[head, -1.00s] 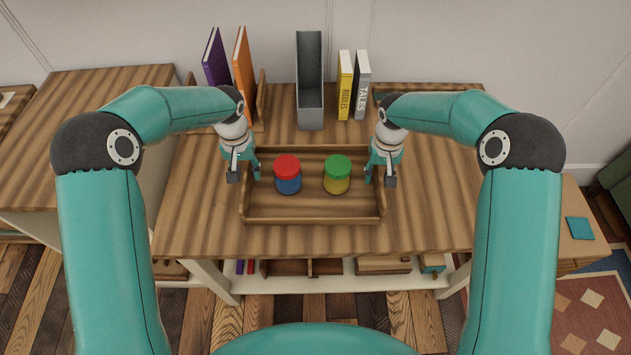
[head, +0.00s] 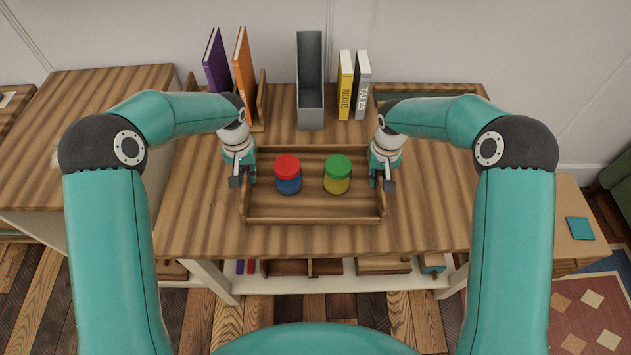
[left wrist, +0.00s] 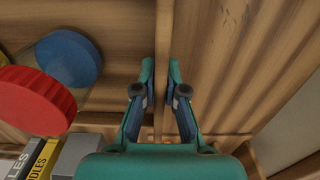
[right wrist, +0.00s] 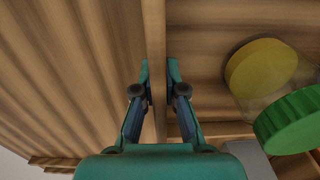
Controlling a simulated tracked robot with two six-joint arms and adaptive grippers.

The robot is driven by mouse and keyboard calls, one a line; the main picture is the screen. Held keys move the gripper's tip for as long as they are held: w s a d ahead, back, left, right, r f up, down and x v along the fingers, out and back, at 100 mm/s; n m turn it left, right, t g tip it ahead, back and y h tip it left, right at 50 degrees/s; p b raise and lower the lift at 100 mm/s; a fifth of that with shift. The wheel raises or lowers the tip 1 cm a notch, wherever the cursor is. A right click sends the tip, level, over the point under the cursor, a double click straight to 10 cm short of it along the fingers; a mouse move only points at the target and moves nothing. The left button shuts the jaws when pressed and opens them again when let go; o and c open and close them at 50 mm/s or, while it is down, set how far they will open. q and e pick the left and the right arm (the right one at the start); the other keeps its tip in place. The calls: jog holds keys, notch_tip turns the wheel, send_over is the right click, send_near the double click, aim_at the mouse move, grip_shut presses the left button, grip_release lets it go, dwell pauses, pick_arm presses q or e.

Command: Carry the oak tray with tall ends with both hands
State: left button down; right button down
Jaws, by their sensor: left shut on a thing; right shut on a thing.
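The oak tray (head: 315,213) lies on the striped wooden table, its long side toward me. A jar with a red lid and blue lower part (head: 288,175) and a jar with a green lid and yellow lower part (head: 337,175) stand in it. My left gripper (head: 242,179) is shut on the tray's left end wall, which shows between the fingers in the left wrist view (left wrist: 163,75). My right gripper (head: 383,181) is shut on the right end wall, seen between its fingers in the right wrist view (right wrist: 155,70). Whether the tray touches the table is hard to tell.
Behind the tray stand a grey file holder (head: 310,100), a yellow book (head: 345,85), a grey book (head: 362,85), an orange book (head: 244,75) and a purple book (head: 216,62). The table (head: 430,215) is bare to the tray's right and in front.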

aim_at(240, 210)
pick_arm(q)
jog(key=shift+r, duration=0.15)
pick_arm(e)
jog(key=shift+r, duration=0.1)
